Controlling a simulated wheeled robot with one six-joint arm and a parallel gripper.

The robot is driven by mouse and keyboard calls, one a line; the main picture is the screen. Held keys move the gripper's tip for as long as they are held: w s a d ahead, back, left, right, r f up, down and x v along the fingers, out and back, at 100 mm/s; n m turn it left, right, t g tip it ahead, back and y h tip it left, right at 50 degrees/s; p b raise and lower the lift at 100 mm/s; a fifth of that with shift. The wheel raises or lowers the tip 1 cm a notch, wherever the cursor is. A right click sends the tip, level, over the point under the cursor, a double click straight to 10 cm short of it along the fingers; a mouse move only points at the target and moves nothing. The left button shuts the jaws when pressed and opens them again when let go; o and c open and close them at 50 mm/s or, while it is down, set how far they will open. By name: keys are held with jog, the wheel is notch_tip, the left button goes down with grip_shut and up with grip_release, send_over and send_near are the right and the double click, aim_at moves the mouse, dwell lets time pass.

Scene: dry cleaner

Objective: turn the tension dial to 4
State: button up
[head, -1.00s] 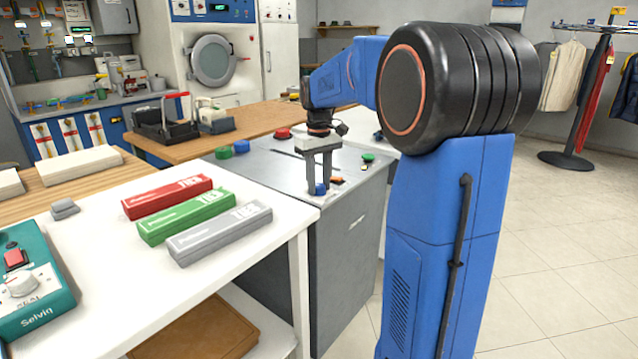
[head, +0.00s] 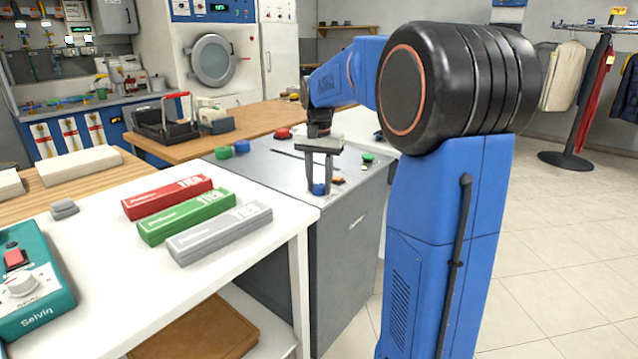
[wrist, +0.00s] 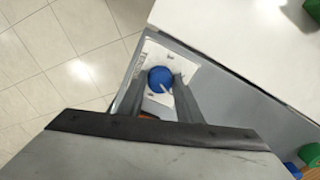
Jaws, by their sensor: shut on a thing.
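The tension dial is a blue round knob (head: 319,189) on a pale plate near the front corner of the grey cabinet top. In the wrist view the blue dial (wrist: 160,79) carries a white pointer line that slants toward the lower right. My gripper (head: 319,187) points straight down over the dial, with its two fingers shut on the dial's sides. In the wrist view the fingers of my gripper (wrist: 160,82) stand on either side of it. Scale marks on the white plate (wrist: 187,68) are too small to read.
An orange piece (head: 337,180) and a green button (head: 368,157) sit close by on the cabinet top (head: 280,176). Red, green and grey boxes (head: 219,232) lie on the white table to the left. Open tiled floor (head: 555,270) lies to the right.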

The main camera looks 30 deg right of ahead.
aim_at(319, 185)
jog(key=m, duration=1.2)
jog(key=shift+m, duration=0.3)
dwell(0.4)
jog(key=o, duration=1)
jog(key=shift+o, duration=0.2)
notch_tip(319, 185, up, 18)
jog(key=shift+f, duration=0.25)
